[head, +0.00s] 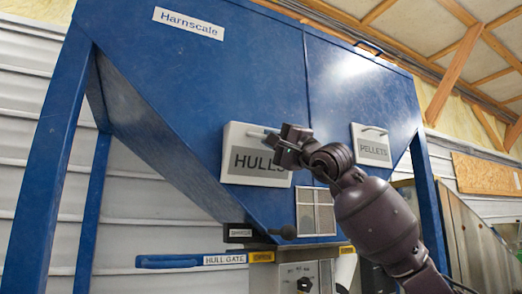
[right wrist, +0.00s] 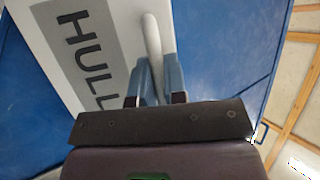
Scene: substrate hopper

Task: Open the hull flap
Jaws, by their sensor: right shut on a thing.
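The hull flap (head: 236,136) is a white panel with a grey HULLS label, on the sloping blue front of the hopper. It lies along the hopper face, and I see no clear gap around it. It also shows tilted in the right wrist view (right wrist: 55,20). Its pale bar handle (right wrist: 151,34) runs down between my fingers. My right gripper (head: 278,144) is at the flap's upper right, shut on the handle, with one finger on each side (right wrist: 155,82). The gripper covers part of the flap. My left gripper is not in view.
A second white flap marked PELLETS (head: 371,150) is to the right. Blue legs (head: 50,160) stand at the sides.

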